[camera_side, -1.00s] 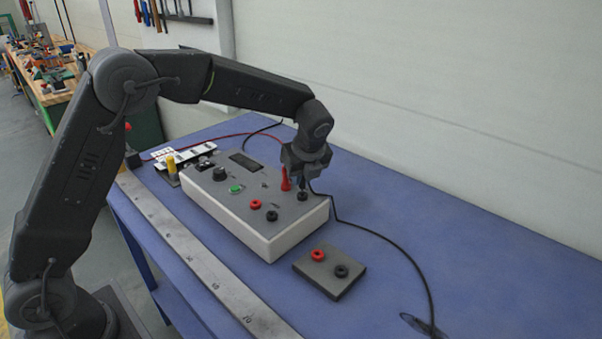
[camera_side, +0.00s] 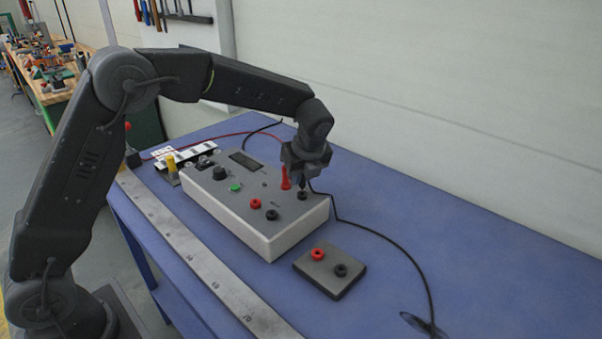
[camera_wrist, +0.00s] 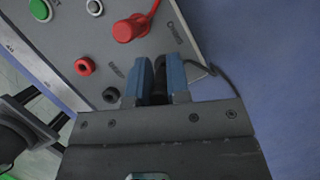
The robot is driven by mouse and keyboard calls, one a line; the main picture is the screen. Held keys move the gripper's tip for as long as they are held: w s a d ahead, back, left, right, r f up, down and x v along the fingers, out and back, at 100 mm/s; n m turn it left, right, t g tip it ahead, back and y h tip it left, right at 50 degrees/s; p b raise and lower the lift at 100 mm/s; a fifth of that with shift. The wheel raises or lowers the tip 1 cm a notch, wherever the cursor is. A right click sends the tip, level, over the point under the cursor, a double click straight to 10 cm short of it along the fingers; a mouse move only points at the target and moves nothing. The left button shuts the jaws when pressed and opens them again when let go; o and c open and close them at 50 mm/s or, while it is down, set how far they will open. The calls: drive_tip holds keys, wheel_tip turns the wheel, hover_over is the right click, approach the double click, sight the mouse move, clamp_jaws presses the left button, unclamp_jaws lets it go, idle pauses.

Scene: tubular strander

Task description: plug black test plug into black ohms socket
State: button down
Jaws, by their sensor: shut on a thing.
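My gripper (camera_side: 303,177) is over the right back part of the grey-topped tester box (camera_side: 243,222). In the wrist view its blue fingers (camera_wrist: 161,80) are shut on the black test plug (camera_wrist: 159,73). The plug (camera_side: 302,184) points down, its lower end at the black ohms socket (camera_side: 302,197). I cannot tell whether its tip is in the socket. In the wrist view the fingers and plug hide that socket. A red plug (camera_side: 286,183) stands just left of my gripper, and shows beside the "OHMS" label in the wrist view (camera_wrist: 130,28).
A red socket (camera_side: 256,203) and a black socket (camera_side: 271,215) sit nearer the box's front. A small dark block (camera_side: 330,273) with red and black rings lies in front. A black cable (camera_side: 400,250) curves across the blue table. A steel ruler (camera_side: 200,262) runs along the left edge.

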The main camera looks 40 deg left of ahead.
drive_tip(key=shift+f, duration=1.05)
drive_tip(key=c, duration=1)
unclamp_jaws()
drive_tip(key=shift+r, duration=0.1)
drive_tip(key=v, duration=1.3)
drive_tip(key=s+a+r+n+h, duration=0.1)
drive_tip(key=s+a+r+n, duration=0.1)
drive_tip(key=s+r+n, duration=0.4)
drive_tip(key=s+f+n+t+h, duration=0.1)
drive_tip(key=s+f+n+t, duration=0.1)
drive_tip(key=s+n, duration=0.6)
drive_tip(key=s+a+f+n+t+h, duration=0.1)
drive_tip(key=s+f+n+h, duration=0.1)
drive_tip(key=s+n, duration=0.6)
drive_tip(key=s+f, duration=0.1)
drive_tip(key=s, duration=0.5)
drive_tip(key=shift+s+f+t, duration=0.25)
drive_tip(key=shift+s+t, duration=0.1)
drive_tip(key=shift+t, duration=0.05)
